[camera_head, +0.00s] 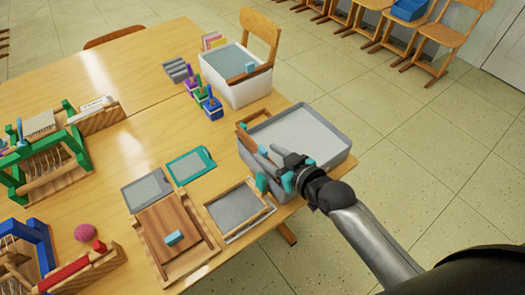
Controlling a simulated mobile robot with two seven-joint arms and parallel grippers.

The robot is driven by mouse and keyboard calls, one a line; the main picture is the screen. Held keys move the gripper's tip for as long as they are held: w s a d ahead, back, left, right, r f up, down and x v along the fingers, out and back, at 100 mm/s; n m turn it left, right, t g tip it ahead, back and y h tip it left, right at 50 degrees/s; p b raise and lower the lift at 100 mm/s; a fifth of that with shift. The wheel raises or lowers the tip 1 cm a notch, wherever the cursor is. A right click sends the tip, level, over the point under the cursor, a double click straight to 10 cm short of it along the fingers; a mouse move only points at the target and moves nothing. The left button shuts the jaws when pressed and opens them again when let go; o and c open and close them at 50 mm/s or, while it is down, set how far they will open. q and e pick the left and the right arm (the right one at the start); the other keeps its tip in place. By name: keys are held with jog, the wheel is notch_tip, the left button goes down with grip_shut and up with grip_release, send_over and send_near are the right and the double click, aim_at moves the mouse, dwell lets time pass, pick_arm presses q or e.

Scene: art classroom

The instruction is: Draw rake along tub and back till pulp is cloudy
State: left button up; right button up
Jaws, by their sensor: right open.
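The grey tub (343,158) stands at the right end of the table, filled with flat pale grey pulp. A brown wooden rake (246,137) with a light blue grip (262,150) is at the tub's left side, partly hidden by my gripper. My right gripper (269,160) is open above the tub's left front part, its fingers close to the grip. I cannot tell whether they touch it. My left gripper is not in view.
A white tub (235,95) with a similar brown bar stands behind. A framed screen (238,208), a wooden board (170,240) and small paint bottles (212,105) lie or stand to the left. Looms (45,160) stand far left. Floor is clear right of the table.

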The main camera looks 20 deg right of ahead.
aim_at(266, 153)
jog(key=shift+b+x, duration=0.3)
jog(key=shift+x, duration=1.3)
jog(key=shift+c, duration=0.3)
grip_shut()
